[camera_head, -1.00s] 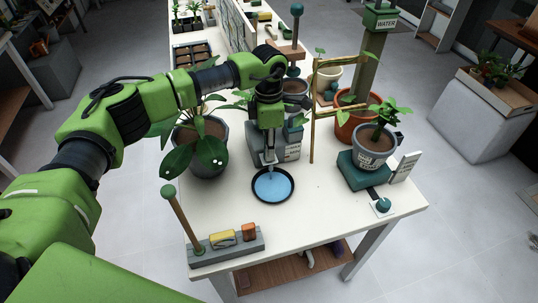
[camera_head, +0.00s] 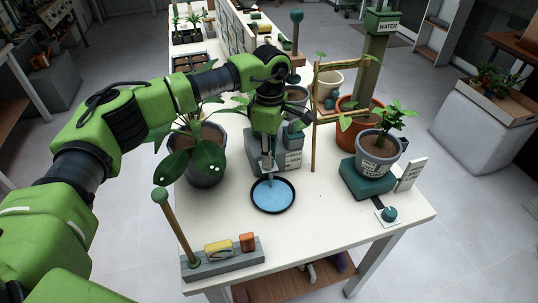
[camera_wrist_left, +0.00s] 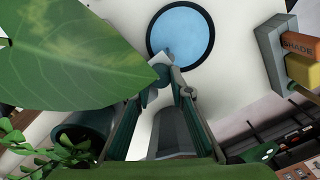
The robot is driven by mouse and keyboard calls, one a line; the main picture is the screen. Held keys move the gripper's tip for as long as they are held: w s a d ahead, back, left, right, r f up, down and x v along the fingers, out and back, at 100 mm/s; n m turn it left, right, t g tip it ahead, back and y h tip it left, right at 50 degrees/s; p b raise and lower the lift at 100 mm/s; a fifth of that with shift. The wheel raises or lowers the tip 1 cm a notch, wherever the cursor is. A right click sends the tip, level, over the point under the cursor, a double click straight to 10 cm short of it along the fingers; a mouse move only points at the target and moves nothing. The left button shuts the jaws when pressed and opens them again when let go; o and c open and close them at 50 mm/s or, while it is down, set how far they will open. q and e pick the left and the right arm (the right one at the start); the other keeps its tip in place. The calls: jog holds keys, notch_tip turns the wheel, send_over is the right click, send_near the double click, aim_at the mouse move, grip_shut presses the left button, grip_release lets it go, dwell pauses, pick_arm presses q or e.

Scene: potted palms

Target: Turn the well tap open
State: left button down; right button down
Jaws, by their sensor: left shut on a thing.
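The well is a grey block (camera_head: 291,160) with a white label, standing behind a round black dish (camera_head: 273,207) of blue water. My left gripper (camera_head: 267,173) points down in front of the block, just above the back of the dish. In the left wrist view its fingertips (camera_wrist_left: 170,82) are closed together around a small pale piece (camera_wrist_left: 167,57) beside the dish, seemingly part of the tap. The gripper hides most of the tap, so its turn cannot be told. My right gripper is in neither view.
A broad-leaved plant in a grey pot (camera_head: 206,172) stands close left of my gripper; a leaf (camera_wrist_left: 75,65) covers much of the left wrist view. A wooden trellis (camera_head: 315,125) and a potted plant on a teal stand (camera_head: 367,182) are to the right.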

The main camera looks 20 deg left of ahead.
pick_arm(q)
jog(key=shift+r, duration=0.1)
jog(key=c, duration=1.8)
grip_release()
jog(key=shift+c, duration=0.2)
notch_tip(320, 180, up, 12)
jog(key=shift+w, duration=0.25)
